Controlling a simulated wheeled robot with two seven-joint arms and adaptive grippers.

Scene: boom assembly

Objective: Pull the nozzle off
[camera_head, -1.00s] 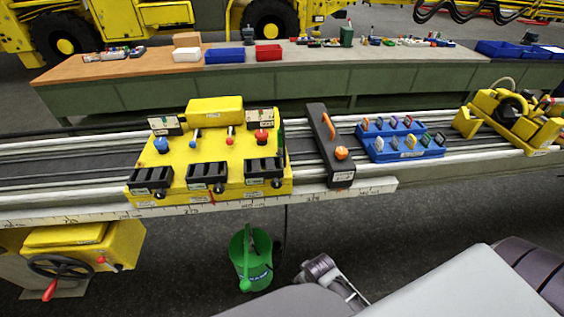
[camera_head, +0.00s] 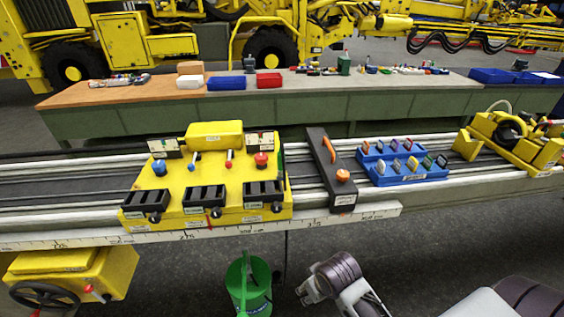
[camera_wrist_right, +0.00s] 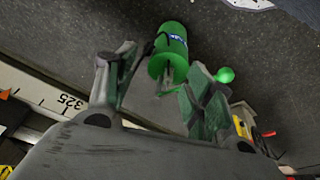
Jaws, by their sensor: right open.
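A green watering can (camera_head: 250,287) stands on the floor below the rail in the head view, its lower part cut off by the frame edge. In the right wrist view the can (camera_wrist_right: 174,42) shows beyond my fingers, with a round green end (camera_wrist_right: 225,75) beside it that may be the nozzle. My right gripper (camera_wrist_right: 162,62) is open, with its two fingers apart and the can seen between and beyond them. No contact with the can is visible. In the head view my right wrist is just right of the can. My left gripper is out of view.
A rail with a white ruler (camera_head: 130,236) crosses above the can. It carries a yellow control box (camera_head: 220,176), a black lever block (camera_head: 330,170) and a blue tray (camera_head: 405,172). A yellow handwheel unit (camera_head: 75,275) is at lower left.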

